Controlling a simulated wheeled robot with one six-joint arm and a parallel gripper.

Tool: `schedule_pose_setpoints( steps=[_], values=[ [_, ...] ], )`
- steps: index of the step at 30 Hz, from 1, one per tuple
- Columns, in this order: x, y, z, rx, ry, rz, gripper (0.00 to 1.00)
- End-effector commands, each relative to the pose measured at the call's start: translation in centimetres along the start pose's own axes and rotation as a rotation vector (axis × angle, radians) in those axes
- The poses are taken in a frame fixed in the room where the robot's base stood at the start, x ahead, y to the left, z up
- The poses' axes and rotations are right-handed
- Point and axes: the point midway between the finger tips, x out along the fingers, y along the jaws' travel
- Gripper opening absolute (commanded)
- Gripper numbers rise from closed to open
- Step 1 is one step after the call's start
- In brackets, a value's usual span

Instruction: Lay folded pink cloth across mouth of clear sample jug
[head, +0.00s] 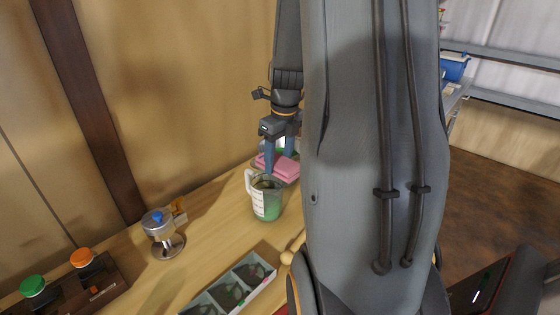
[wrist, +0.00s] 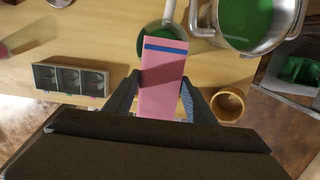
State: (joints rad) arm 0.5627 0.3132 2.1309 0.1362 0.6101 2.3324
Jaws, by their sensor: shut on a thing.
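The folded pink cloth (wrist: 163,85) has a blue stripe near its far end in the wrist view. My gripper (wrist: 160,83) is shut on it, with one finger at each long side. The cloth also shows in the head view (head: 284,167), partly hidden by my arm. The clear sample jug (head: 267,201) stands upright on the wooden bench, with a white handle, white markings and green contents. In the wrist view the cloth's far end overlaps the jug (wrist: 146,42) and hides part of its mouth. I cannot tell whether they touch.
A metal pot of green liquid (wrist: 244,22) and a wooden cup (wrist: 228,104) flank the cloth on the right in the wrist view. A compartment tray (head: 270,267) lies before the jug. A metal vessel with a blue knob (head: 160,224) stands left.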

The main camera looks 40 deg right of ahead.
Motion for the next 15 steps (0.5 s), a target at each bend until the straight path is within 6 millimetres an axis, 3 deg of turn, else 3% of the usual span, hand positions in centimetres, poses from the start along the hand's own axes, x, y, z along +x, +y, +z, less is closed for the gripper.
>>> schedule_pose_setpoints(
  steps=[15],
  values=[
    [1.1, 0.0, 3.2, -0.003, -0.001, -0.001, 0.27]
  ],
)
